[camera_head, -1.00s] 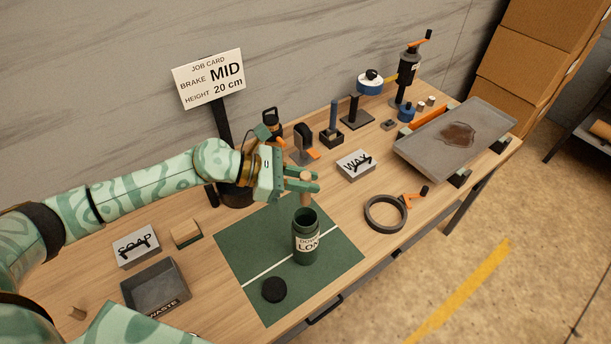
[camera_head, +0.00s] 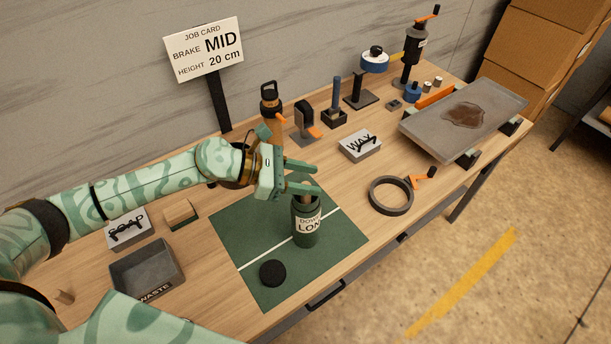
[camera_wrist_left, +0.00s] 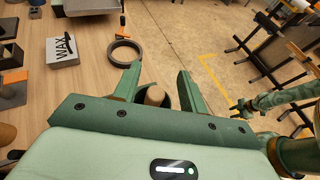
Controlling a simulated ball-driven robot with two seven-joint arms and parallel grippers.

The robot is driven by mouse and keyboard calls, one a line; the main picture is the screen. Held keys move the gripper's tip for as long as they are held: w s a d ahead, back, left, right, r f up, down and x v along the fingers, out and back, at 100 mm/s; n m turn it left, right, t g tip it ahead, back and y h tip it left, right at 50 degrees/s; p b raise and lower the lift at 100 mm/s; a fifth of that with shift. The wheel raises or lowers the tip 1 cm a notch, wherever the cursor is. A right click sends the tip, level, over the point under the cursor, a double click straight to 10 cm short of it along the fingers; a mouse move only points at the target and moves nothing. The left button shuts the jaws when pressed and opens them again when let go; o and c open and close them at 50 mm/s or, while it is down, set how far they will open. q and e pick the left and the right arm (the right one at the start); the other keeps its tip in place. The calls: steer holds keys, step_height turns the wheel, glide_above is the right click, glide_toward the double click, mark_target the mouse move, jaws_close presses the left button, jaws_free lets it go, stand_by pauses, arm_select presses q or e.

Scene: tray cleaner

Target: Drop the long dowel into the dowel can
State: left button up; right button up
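The dowel can (camera_head: 306,232) is dark green with a white label, the word LONG partly readable, and stands upright on the green mat (camera_head: 243,222). The long dowel (camera_head: 303,197), light brown wood, stands in the can's mouth, its upper part partly hidden by my left gripper. Its round top shows in the left wrist view (camera_wrist_left: 155,96), with the dark can mouth around it. My left gripper (camera_head: 312,178) is directly over the can, its fingers open on either side of the dowel with gaps visible. My right gripper (camera_wrist_left: 240,108) is small at the right of the wrist view, away from the can.
A black lid (camera_head: 273,273) lies on the mat in front of the can. A dark ring (camera_head: 391,196) and the WAX block (camera_head: 360,146) are to the right. The waste bin (camera_head: 148,272) and SOAP block (camera_head: 130,235) are left. The job card (camera_head: 204,50) stands behind.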

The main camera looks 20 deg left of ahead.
stand_by(0.6)
arm_select(q)
step_height(320, 180, up, 7)
steer(key=p, duration=0.5)
steer(key=shift+r+p, duration=0.15)
steer(key=shift+p, duration=0.15)
steer(key=shift+f, duration=0.2)
